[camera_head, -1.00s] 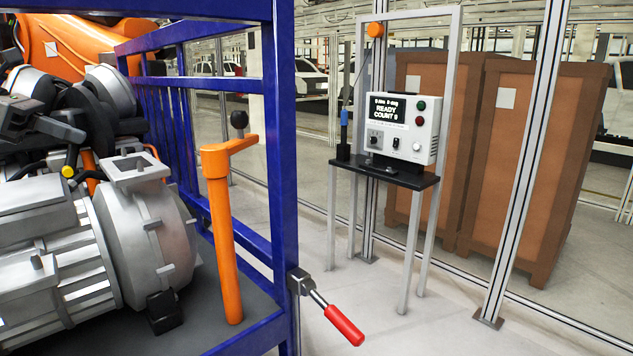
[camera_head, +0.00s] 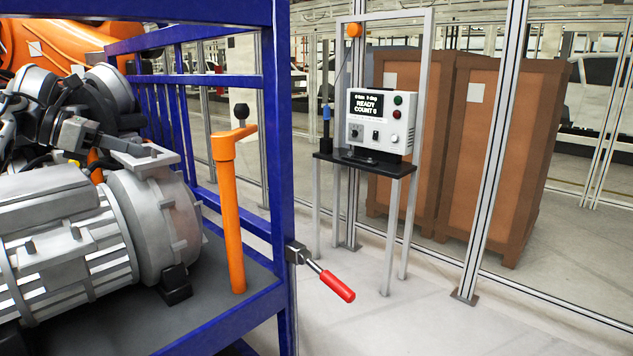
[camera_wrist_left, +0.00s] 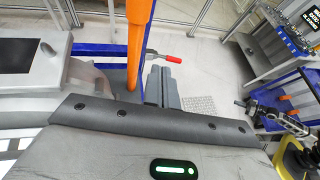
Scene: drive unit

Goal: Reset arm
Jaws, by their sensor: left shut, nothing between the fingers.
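My left gripper (camera_head: 128,149) reaches in from the left, above the grey motor (camera_head: 152,220). Its fingers are shut with nothing between them. They also show in the left wrist view (camera_wrist_left: 162,86). An orange post (camera_head: 229,220) with a short arm and dark knob on top stands on the blue-framed platform, right of the gripper and apart from it. A red-handled lever (camera_head: 337,287) sticks out from the frame's corner. My right gripper is not in view.
A blue frame upright (camera_head: 278,150) stands just right of the orange post. A control box (camera_head: 380,120) reading READY on its screen sits on a metal stand (camera_head: 363,166). Brown crates (camera_head: 500,150) stand behind a fence. The floor (camera_head: 400,320) in front is clear.

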